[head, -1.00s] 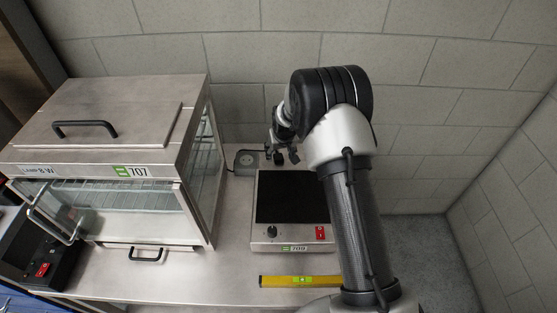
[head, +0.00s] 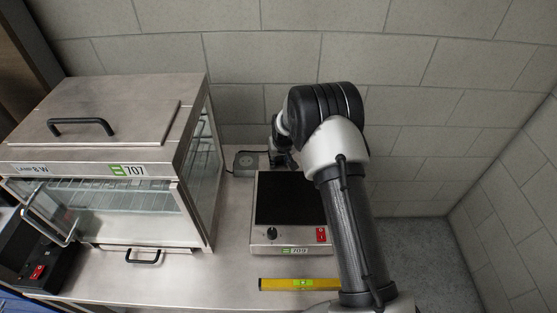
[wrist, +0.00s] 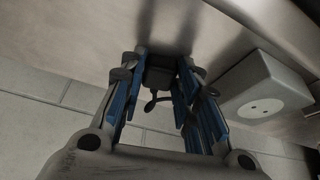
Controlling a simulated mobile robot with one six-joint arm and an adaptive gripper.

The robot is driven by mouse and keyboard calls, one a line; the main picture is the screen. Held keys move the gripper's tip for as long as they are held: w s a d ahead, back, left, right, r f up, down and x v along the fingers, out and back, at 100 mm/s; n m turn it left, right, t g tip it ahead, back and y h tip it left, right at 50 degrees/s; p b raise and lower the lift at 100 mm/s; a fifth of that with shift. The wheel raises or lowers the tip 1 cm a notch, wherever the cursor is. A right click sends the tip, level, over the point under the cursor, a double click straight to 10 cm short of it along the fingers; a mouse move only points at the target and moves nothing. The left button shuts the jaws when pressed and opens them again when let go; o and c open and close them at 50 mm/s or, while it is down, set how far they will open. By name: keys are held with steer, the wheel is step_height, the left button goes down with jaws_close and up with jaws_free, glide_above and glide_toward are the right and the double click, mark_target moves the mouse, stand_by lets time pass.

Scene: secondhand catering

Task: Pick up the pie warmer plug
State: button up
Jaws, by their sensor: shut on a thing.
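The plug (wrist: 160,76) is a small dark block with a dark cord curling from it, seen between the fingers in the wrist view. My gripper (wrist: 158,72) is shut on it, with the blue-padded fingers on either side. In the head view my gripper (head: 283,160) is low behind the hot plate's back edge, and the plug cannot be made out there. A grey socket box (wrist: 262,90) is beside my gripper, to the right in the wrist view. It also shows in the head view (head: 246,161). The pie warmer (head: 150,172), labelled 707, stands at left.
The hot plate (head: 285,234), labelled 709, sits close in front of my gripper. A yellow level (head: 285,284) lies at the bench's front. A block wall (head: 230,60) rises behind. A narrow strip of bench (head: 232,225) between warmer and hot plate is clear.

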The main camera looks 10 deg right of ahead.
mark_target(279, 160)
steer(key=c, duration=0.4)
steer(key=shift+r, duration=0.1)
step_height(279, 160, up, 19)
steer(key=p, duration=0.4)
steer(key=shift+r+p, duration=0.15)
steer(key=shift+p, duration=0.15)
